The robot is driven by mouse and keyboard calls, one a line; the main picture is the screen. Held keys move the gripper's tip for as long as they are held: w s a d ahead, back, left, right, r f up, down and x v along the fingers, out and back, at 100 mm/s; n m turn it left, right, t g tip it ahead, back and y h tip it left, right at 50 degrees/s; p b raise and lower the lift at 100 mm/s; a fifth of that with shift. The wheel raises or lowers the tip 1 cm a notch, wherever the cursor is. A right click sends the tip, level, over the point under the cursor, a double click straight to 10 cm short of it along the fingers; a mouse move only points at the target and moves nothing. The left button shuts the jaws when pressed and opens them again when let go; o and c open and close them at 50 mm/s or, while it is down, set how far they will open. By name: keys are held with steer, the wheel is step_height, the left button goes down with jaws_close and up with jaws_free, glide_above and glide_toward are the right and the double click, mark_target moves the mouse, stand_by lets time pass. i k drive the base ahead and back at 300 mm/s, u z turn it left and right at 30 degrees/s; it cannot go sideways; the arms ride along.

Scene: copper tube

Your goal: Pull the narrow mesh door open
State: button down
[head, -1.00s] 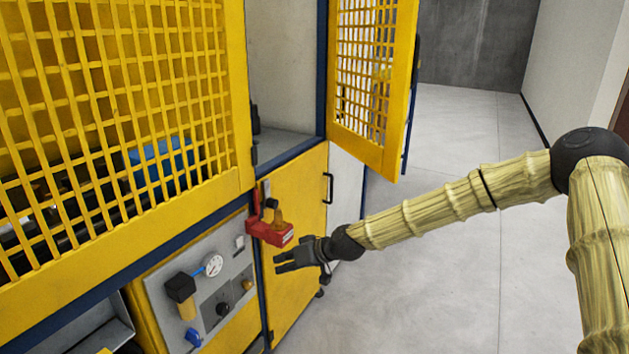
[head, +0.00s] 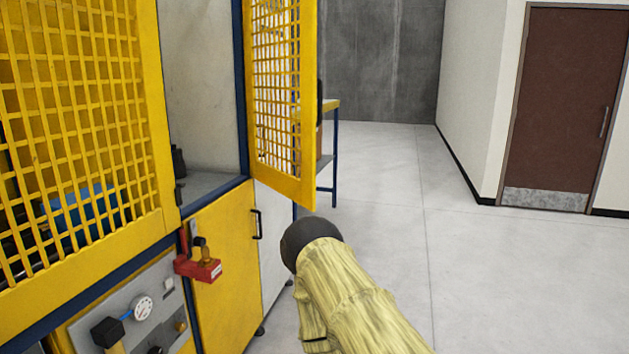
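The narrow mesh door (head: 308,110), a yellow frame with a yellow grid, stands swung outward from the machine, beside the blue post (head: 240,85). To its left, the upper compartment (head: 202,90) is uncovered, showing a pale inner wall and a grey shelf. My arm (head: 350,290) enters from the bottom and shows its black joint below and right of the door, with floor visible around it. My gripper is out of the picture, so its fingers and anything in them are hidden.
A wide mesh panel (head: 148,120) covers the left bay. Below are a yellow cabinet door (head: 225,275) with a black handle (head: 257,224), a red bracket (head: 198,268) and a gauge (head: 143,307). A blue-legged table (head: 334,150) stands behind. The floor (head: 480,265) at right is clear.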

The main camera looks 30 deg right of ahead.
mark_target(301, 191)
steer(key=u, duration=0.05)
steer(key=k, duration=0.3)
steer(key=z, duration=0.75)
steer(key=i, duration=0.8)
steer(key=u, duration=0.45)
